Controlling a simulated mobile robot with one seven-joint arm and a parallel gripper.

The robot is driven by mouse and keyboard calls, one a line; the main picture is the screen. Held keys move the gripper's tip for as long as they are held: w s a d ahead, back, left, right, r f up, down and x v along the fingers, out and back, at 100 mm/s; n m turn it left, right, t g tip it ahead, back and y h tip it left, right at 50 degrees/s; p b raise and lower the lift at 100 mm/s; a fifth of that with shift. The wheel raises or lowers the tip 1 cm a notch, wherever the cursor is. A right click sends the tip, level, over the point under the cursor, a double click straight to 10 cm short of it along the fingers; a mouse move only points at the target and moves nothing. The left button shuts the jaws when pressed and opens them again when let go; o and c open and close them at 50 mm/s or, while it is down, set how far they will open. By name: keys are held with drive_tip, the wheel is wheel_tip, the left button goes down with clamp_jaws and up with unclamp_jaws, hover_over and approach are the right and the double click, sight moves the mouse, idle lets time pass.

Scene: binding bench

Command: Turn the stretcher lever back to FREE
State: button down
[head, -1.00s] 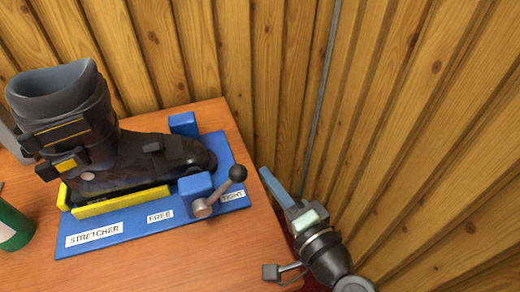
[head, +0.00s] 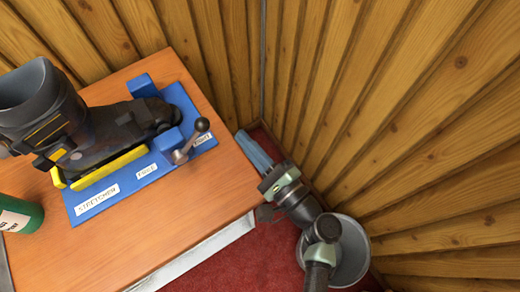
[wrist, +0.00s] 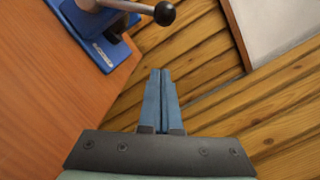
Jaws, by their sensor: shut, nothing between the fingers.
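The blue stretcher base (head: 91,213) lies on the bench with labels STRETCHER, FREE and TIGHT. Its grey lever has a black ball knob (head: 202,124) and points up and right, on the side of the TIGHT label. A black ski boot (head: 100,122) sits on the base. My gripper (head: 250,146) is shut and empty, off the bench's right edge, to the right of the lever and apart from it. In the wrist view the closed blue fingers (wrist: 161,85) are below the lever knob (wrist: 165,13), with a clear gap.
The wooden bench top (head: 150,240) ends just left of my gripper. A plank wall (head: 400,130) stands close behind and to the right. A green can (head: 20,213) is at the far left. Red carpet (head: 240,262) shows below, with a grey round bin-like object (head: 350,255) by my arm.

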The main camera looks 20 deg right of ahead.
sight(192, 140)
drive_tip(key=w+a, duration=0.1)
drive_tip(key=w+r+p, duration=0.1)
drive_tip(key=shift+w+a, duration=0.3)
drive_tip(key=shift+a, duration=0.05)
drive_tip(key=shift+s+a+r+p, duration=0.1)
drive_tip(key=shift+a+r+p, duration=0.2)
drive_tip(key=shift+a+r, duration=0.25)
drive_tip(key=shift+s+a+r+p, duration=0.1)
drive_tip(key=shift+a+r+p, duration=0.2)
drive_tip(key=shift+a, duration=0.35)
drive_tip(key=shift+r, duration=0.1)
drive_tip(key=shift+s+a+r+n, duration=0.1)
drive_tip(key=shift+a+r+n, duration=0.1)
drive_tip(key=shift+n, duration=0.2)
